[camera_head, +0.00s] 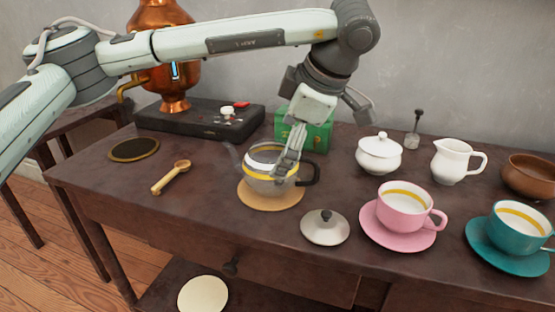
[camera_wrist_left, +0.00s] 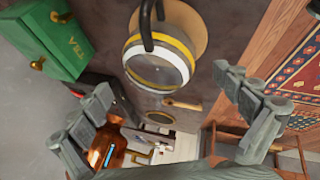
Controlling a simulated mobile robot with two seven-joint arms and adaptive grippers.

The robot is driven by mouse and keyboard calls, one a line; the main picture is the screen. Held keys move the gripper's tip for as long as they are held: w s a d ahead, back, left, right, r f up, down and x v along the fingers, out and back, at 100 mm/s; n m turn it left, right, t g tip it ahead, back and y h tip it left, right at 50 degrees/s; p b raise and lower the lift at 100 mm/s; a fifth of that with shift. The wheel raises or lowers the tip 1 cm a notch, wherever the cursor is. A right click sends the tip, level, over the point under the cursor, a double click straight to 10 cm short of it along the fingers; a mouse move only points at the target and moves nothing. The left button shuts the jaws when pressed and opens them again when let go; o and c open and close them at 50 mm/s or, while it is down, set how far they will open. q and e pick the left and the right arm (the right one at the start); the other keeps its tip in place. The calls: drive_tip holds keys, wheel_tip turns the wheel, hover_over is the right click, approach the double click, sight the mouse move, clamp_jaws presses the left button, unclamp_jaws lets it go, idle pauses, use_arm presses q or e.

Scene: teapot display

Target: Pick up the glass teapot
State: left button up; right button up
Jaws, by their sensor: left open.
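The glass teapot (camera_head: 262,182), clear with a yellow band and a black handle, stands upright on a round cork mat (camera_head: 258,203). Its spout points left and its handle right in the head view. My left gripper (camera_head: 290,158) reaches down from above and overlaps the teapot's handle side in that view; I cannot tell whether it touches. In the left wrist view the teapot (camera_wrist_left: 158,68) shows beyond the spread, empty fingers (camera_wrist_left: 162,82), with its black handle at the top. The fingers are open. My right gripper is out of view.
A lid (camera_head: 325,229) lies right of the mat. A pink cup (camera_head: 404,207), a teal cup (camera_head: 515,228) and a white sugar bowl (camera_head: 379,157) stand farther right. A green box (camera_head: 318,138) is behind the teapot. A wooden scoop (camera_head: 170,178) lies left of the teapot.

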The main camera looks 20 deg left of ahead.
sight(272, 165)
use_arm(q)
drive_tip(key=x, duration=0.6)
drive_tip(key=shift+a+f, duration=0.15)
drive_tip(key=shift+f, duration=0.1)
drive_tip(key=shift+w+a+f, duration=0.1)
drive_tip(key=shift+w+f, duration=0.05)
drive_tip(key=shift+f, duration=0.1)
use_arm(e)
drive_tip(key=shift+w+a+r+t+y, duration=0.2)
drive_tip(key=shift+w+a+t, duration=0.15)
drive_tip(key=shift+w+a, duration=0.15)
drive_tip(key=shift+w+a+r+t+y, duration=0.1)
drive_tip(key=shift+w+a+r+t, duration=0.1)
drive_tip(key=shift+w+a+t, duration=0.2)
use_arm(q)
drive_tip(key=shift+c, duration=0.5)
drive_tip(key=c, duration=1.1)
drive_tip(key=shift+r, duration=0.15)
